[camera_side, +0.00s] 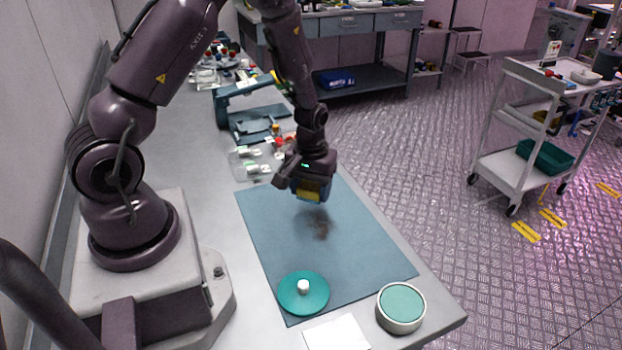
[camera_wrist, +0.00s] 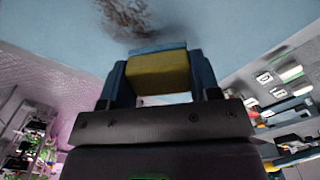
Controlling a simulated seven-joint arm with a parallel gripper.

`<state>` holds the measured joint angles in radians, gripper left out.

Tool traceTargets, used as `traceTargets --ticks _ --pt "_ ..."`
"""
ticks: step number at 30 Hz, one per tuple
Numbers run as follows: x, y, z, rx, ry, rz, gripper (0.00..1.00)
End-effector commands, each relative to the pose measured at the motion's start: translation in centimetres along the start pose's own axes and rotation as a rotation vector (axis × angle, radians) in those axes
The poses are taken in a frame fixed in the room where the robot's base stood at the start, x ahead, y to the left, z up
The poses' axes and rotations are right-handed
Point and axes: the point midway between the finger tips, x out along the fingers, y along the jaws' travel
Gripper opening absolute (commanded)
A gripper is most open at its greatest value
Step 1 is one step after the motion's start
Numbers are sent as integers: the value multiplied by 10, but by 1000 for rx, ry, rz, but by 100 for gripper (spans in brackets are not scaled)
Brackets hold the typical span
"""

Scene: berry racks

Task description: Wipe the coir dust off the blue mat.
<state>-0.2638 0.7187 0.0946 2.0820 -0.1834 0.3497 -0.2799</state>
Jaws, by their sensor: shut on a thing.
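The blue mat (camera_side: 359,255) lies flat on the grey bench and fills the top of the wrist view (camera_wrist: 215,25). A patch of brown coir dust (camera_side: 320,224) lies on it, towards its far half; the dust also shows at the top of the wrist view (camera_wrist: 126,18). My gripper (camera_side: 310,188) is shut on a yellow and blue sponge (camera_wrist: 159,72), held between its two blue fingers. In the side view the sponge (camera_side: 309,196) is just beyond the dust, over the mat's far part. I cannot tell whether it touches the mat.
A teal lid (camera_side: 288,303) with a white knob rests on the mat's near left corner. A round green-topped tin (camera_side: 401,307) and a white card (camera_side: 337,334) are by the near edge. Small containers (camera_side: 253,165) and a blue-grey device (camera_side: 250,110) stand beyond the mat.

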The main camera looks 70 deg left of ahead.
Motion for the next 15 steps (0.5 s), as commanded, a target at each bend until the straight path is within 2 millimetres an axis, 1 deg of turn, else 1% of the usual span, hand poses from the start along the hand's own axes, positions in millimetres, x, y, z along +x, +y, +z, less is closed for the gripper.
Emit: traceTargets --ticks 1,11,14,15 --pt "6 0 0 0 -1 -1 38" --pt "35 0 0 1 -2 0 38" --pt "47 0 1 0 -3 -1 38" --pt "49 4 4 4 -2 0 38"
